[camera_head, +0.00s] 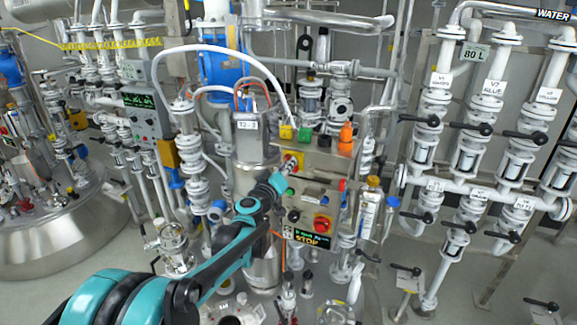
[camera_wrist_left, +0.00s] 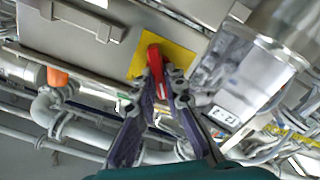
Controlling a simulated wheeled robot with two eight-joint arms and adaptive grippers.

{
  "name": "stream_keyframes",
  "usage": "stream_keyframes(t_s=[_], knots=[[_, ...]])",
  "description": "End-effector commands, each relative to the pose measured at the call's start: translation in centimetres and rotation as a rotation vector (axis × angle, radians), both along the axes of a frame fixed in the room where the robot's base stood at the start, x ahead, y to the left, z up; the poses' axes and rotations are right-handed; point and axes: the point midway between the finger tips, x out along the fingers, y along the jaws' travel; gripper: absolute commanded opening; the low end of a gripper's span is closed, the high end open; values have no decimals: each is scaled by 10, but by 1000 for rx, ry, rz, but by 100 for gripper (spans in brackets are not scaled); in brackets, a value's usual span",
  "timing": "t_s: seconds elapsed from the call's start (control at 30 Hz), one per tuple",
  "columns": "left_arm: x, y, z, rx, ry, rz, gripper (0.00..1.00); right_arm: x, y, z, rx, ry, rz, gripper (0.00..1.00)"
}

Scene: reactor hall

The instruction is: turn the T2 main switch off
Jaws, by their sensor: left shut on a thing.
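The T2 main switch is a red handle on a yellow plate (camera_wrist_left: 184,62), on the face of a grey metal box. In the left wrist view the red handle (camera_wrist_left: 155,60) sits between the fingertips of my left gripper (camera_wrist_left: 162,77), which is shut on it. In the head view my left gripper (camera_head: 279,180) reaches up to the box from the lower left and partly hides the switch (camera_head: 294,160). The vessel label reading T2 (camera_head: 247,125) is just left of the box. My right gripper is not in view.
Below the switch is a control panel with a lit STOP display (camera_head: 305,238) and a red knob on yellow (camera_head: 322,223). An orange lamp (camera_head: 346,134) stands on the box top. Bottles (camera_head: 370,205) stand close at right. Pipes and hoses crowd the surroundings.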

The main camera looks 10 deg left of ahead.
Motion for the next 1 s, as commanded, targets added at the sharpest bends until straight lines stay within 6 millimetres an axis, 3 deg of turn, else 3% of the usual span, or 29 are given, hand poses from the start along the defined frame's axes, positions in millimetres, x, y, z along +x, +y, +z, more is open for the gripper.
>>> stream_keyframes(t_s=[0.6,1.0], knots=[[0,2,-3,-568,111,0,0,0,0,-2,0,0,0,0],[0,3,-5,-834,163,0,0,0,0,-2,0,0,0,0]])
